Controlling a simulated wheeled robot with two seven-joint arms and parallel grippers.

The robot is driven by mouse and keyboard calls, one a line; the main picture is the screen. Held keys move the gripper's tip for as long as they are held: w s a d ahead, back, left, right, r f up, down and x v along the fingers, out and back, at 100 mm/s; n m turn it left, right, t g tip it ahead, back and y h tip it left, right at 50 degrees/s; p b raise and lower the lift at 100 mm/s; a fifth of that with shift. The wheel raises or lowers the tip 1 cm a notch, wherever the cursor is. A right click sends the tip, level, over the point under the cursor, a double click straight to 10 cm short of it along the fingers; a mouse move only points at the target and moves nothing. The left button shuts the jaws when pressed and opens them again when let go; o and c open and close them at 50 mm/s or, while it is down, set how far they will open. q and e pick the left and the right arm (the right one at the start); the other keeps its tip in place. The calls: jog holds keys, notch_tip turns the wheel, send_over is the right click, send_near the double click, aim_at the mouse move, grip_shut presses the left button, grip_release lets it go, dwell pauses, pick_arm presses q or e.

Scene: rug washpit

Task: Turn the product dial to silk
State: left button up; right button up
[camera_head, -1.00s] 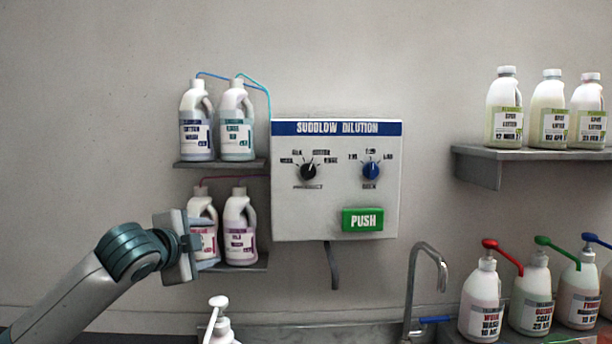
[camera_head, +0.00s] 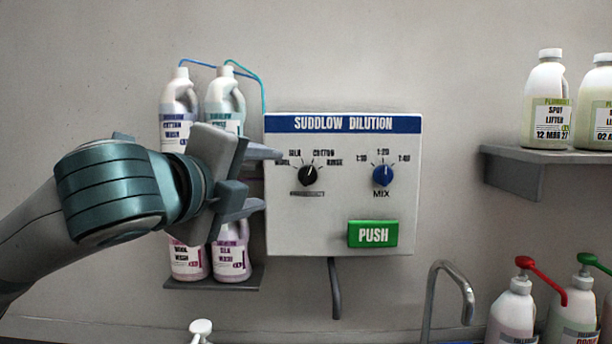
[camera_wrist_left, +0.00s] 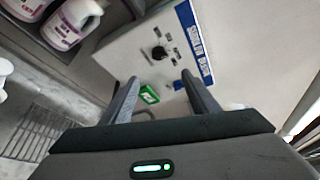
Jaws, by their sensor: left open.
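The product dial (camera_head: 308,175) is a black round knob on the left of the white Suddlow Dilution panel (camera_head: 345,235). Labels for wool, silk, cotton and rinse arc above it; silk is at its upper left. Its white mark seems to point up and slightly right. My left gripper (camera_head: 271,180) is open and empty, left of the dial and apart from it, fingers pointing right at the panel's left edge. In the left wrist view the dial (camera_wrist_left: 159,53) shows beyond and between the fingertips (camera_wrist_left: 160,77). My right gripper is not in view.
A blue mix dial (camera_head: 383,174) and a green push button (camera_head: 373,234) are on the same panel. Bottles stand on shelves behind my left gripper, including a silk wash bottle (camera_head: 231,262). A tap (camera_head: 450,290) and pump bottles (camera_head: 513,312) are lower right.

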aim_at(307, 177)
pick_arm(q)
jog(key=p+x, duration=0.7)
jog(key=x, duration=0.9)
jog(key=shift+d, duration=0.1)
jog(key=shift+w+d+f+p, duration=0.1)
jog(key=shift+w+d+p, duration=0.25)
jog(key=shift+w, duration=0.3)
jog(key=shift+a, duration=0.1)
jog(key=c, duration=1.1)
jog(key=shift+o, duration=0.3)
jog(key=shift+f, duration=0.1)
